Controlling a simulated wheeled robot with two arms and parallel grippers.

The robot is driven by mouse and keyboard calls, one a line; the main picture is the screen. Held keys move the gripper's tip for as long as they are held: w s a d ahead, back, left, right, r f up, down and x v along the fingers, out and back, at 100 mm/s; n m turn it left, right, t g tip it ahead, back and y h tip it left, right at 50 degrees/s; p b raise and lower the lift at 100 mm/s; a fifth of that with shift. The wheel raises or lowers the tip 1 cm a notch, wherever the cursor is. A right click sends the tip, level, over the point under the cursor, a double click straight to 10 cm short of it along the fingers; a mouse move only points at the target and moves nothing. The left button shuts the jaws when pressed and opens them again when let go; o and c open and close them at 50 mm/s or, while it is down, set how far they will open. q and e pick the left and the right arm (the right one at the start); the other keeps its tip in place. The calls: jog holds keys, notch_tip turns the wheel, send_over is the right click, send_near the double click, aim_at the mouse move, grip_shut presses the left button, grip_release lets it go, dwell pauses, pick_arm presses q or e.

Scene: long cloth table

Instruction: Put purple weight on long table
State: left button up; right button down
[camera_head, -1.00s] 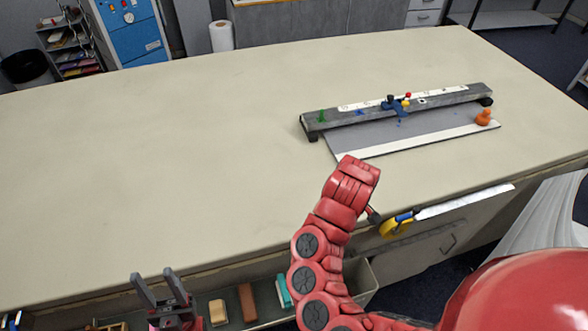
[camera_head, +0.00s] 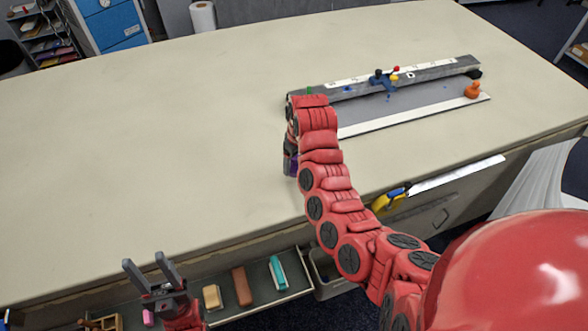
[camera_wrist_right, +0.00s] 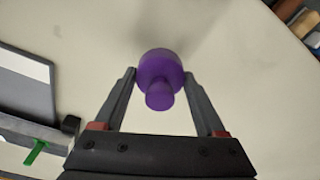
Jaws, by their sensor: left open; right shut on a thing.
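The purple weight (camera_wrist_right: 159,72) is a round body with a small knob, held between the fingertips of my right gripper (camera_wrist_right: 160,78) in the right wrist view. In the head view a sliver of the purple weight (camera_head: 291,164) shows beside my red right forearm, which hides most of my right gripper (camera_head: 290,150). It is over the long table (camera_head: 150,140), left of the grey apparatus. I cannot tell whether its base touches the cloth. My left gripper (camera_head: 145,262) is open and empty, above the open drawer at the front.
The grey track apparatus (camera_head: 430,72) with an orange weight (camera_head: 472,90) stands on the right of the table. The drawer holds a tan block (camera_head: 212,297), a brown block (camera_head: 242,286) and a teal item (camera_head: 278,273). The left and middle of the table are clear.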

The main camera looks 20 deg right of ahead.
aim_at(294, 169)
jog(key=shift+w+a, duration=0.15)
jog(key=shift+w, duration=0.25)
notch_tip(294, 169, down, 3)
jog(key=shift+r+p, duration=0.2)
jog(key=shift+p, duration=0.95)
jog(key=shift+s+f, duration=0.1)
jog(key=shift+f, duration=0.4)
jog(key=shift+f, duration=0.1)
grip_release()
